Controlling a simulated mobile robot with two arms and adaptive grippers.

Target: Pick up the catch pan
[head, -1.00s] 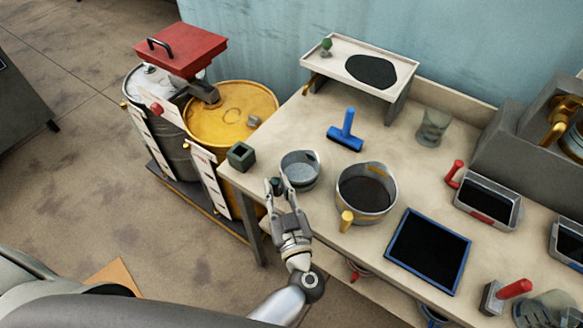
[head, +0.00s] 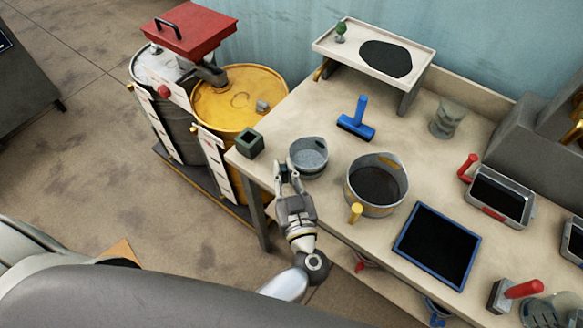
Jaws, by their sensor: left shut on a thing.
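A small round grey metal pan (head: 310,160) stands on the workbench near its front left edge. I take it as the catch pan, though other pans are in view. My left gripper (head: 287,170) is at the pan's near left side, shut on what looks like its short dark handle. The fingers hide most of that handle. The pan looks upright and seems to rest on the bench; I cannot tell if there is a gap beneath. My right gripper is not in view.
A larger pot (head: 376,188) with dark liquid and a yellow handle stands close to the right. A green square cup (head: 250,143) is left, a blue squeegee (head: 358,120) behind. A blue-framed dark tray (head: 437,246) lies right. A yellow drum (head: 245,95) stands beyond the bench's left end.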

